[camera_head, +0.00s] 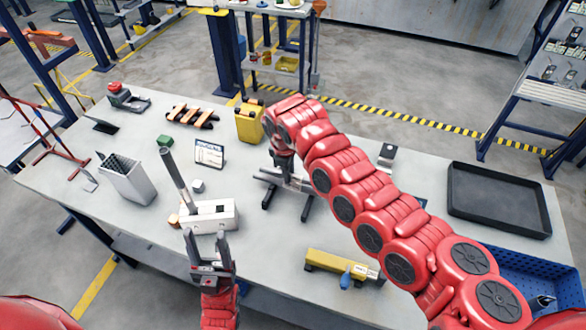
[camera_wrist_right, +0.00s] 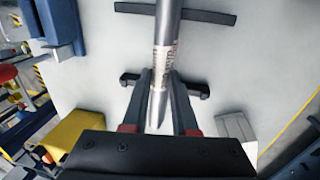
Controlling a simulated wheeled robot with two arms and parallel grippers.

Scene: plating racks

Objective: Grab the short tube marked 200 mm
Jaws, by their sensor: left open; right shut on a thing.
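In the right wrist view, my right gripper (camera_wrist_right: 162,88) is shut on a grey metal tube (camera_wrist_right: 166,30) with a pale printed label; the print is too small to read. The tube lies across two dark bars of a low stand (camera_wrist_right: 205,17). In the head view, my right gripper (camera_head: 284,160) is over this stand (camera_head: 306,209), and my arm hides much of the tube. Another dark grey tube (camera_head: 174,168) stands tilted in a white block (camera_head: 222,221) to the left. My left gripper (camera_head: 205,238) is open and empty in front of that block.
A grey bin (camera_head: 128,183) holds dark rods at the left. A yellow container (camera_head: 249,125), a small sign (camera_head: 209,153) and orange-and-black clamps (camera_head: 192,116) stand at the back. A yellow tool (camera_head: 330,262) lies near the front edge. A black tray (camera_head: 499,200) is at right.

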